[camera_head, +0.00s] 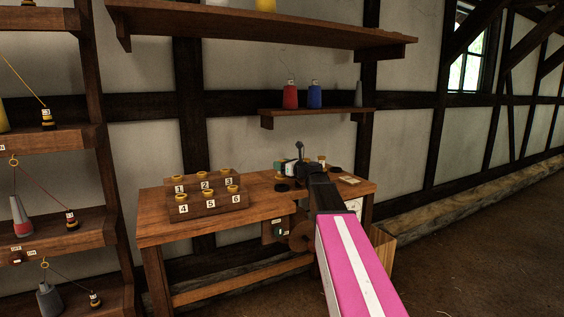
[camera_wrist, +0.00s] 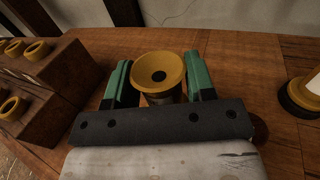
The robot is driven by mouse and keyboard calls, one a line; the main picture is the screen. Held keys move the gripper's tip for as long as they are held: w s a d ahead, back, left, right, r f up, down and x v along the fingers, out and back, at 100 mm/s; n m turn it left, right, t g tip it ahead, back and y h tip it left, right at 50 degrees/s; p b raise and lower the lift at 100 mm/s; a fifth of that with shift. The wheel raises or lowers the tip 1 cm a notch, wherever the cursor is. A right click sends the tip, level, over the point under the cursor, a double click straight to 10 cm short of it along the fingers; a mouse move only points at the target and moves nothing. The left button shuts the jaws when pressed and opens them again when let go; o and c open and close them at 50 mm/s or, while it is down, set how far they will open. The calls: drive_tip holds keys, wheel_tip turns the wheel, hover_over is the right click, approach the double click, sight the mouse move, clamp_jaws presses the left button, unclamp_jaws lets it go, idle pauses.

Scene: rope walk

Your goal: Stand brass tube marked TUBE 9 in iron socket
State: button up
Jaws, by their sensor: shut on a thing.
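My gripper (camera_wrist: 157,64) has its two green-lined fingers on either side of a brass tube (camera_wrist: 172,64) with a flared mouth and a dark hole. It is shut on this tube, which looks roughly upright over the bench. No mark on it can be read, and its lower end is hidden by the gripper. In the head view my arm hides most of the gripper. A dark round piece (camera_head: 282,187) lies on the bench left of my arm, and another (camera_head: 335,169) lies behind it. I cannot tell whether either is the iron socket.
A stepped wooden rack (camera_head: 207,208) with several brass-topped holes numbered 1 to 6 stands left on the bench (camera_head: 158,233). A black and brass piece with a white part (camera_wrist: 304,95) stands right of my gripper. A wall shelf (camera_head: 330,112) with spools is above the bench.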

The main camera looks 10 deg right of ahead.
drive_tip(key=shift+f, duration=1.4)
drive_tip(key=shift+f, duration=0.6)
idle(0.4)
drive_tip(key=o, duration=0.8)
drive_tip(key=shift+c, duration=0.2)
drive_tip(key=v, duration=1.1)
drive_tip(key=shift+s+d, duration=0.1)
drive_tip(key=shift+s, duration=0.05)
